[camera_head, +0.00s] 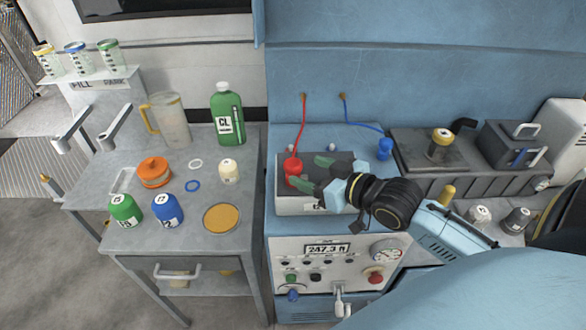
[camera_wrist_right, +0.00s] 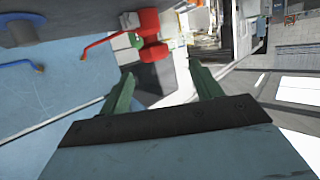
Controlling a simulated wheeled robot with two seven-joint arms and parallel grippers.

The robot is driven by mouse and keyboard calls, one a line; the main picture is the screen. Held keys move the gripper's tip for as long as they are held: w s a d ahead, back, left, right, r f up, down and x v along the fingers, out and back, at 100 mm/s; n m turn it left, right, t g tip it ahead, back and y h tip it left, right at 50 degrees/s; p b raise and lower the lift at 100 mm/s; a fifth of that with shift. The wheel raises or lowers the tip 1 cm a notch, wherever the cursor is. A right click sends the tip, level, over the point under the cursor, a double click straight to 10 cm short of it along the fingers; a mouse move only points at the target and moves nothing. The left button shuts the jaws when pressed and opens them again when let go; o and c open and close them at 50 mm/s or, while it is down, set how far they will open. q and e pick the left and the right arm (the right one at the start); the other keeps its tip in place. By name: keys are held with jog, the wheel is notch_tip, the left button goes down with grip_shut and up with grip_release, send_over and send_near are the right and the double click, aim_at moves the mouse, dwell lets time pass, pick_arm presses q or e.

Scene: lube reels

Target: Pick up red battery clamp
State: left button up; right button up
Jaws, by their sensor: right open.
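The red battery clamp (camera_head: 293,168) stands at the left part of the dark-topped battery (camera_head: 285,205), with a red cable (camera_head: 304,125) rising from it to the blue wall. My right gripper (camera_head: 311,173) is open, its two green fingers pointing left toward the clamp from the right. In the right wrist view the red clamp (camera_wrist_right: 153,52) shows ahead of the open fingers (camera_wrist_right: 165,88), apart from them, with nothing between the fingertips. Its lower contact with the battery is hard to make out. My left gripper is not in view.
A blue clamp (camera_head: 385,149) on a blue cable stands right of the battery's back edge. A gauge panel (camera_head: 327,249) is below. A grey cart (camera_head: 135,236) on the left carries bottles, a jug (camera_head: 170,122) and lids. Black boxes (camera_head: 515,147) stand at right.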

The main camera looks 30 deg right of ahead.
aim_at(288, 163)
jog(key=x, duration=0.3)
jog(key=shift+w+a+f, duration=0.1)
jog(key=shift+w, duration=0.2)
jog(key=shift+d+f+x, duration=0.15)
jog(key=shift+x, duration=1.15)
jog(key=shift+d+f+x, duration=0.1)
jog(key=shift+d+x, duration=0.05)
jog(key=shift+x, duration=1.2)
jog(key=c, duration=1.1)
